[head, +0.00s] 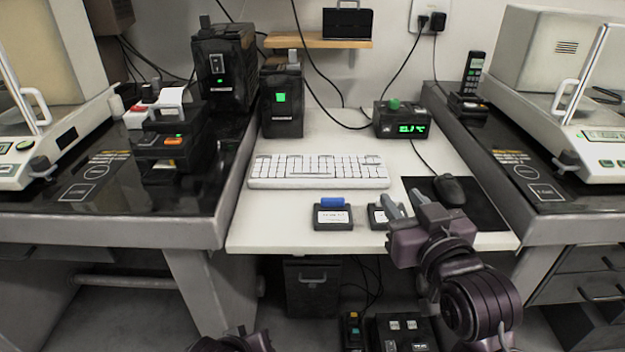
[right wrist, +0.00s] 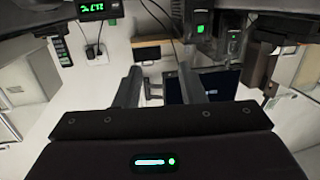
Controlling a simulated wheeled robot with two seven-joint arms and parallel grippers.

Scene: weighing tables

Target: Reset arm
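My right gripper (head: 406,206) is in the head view over the front right of the white table. Its two grey fingers are apart with nothing between them. The right wrist view also shows the spread, empty fingers (right wrist: 158,88). It is close to a small black labelled box (head: 377,217), partly hidden behind it; I cannot tell if they touch. Only a dark piece of my left arm shows at the bottom edge of the head view; its fingers are out of the picture.
A white keyboard (head: 318,171), a black box (head: 333,218) with a blue item (head: 332,201) on it, and a mouse (head: 449,189) lie on the white table (head: 275,236). A green-lit display (head: 402,122) stands behind. Balances stand on dark side tables (head: 62,205), left and right.

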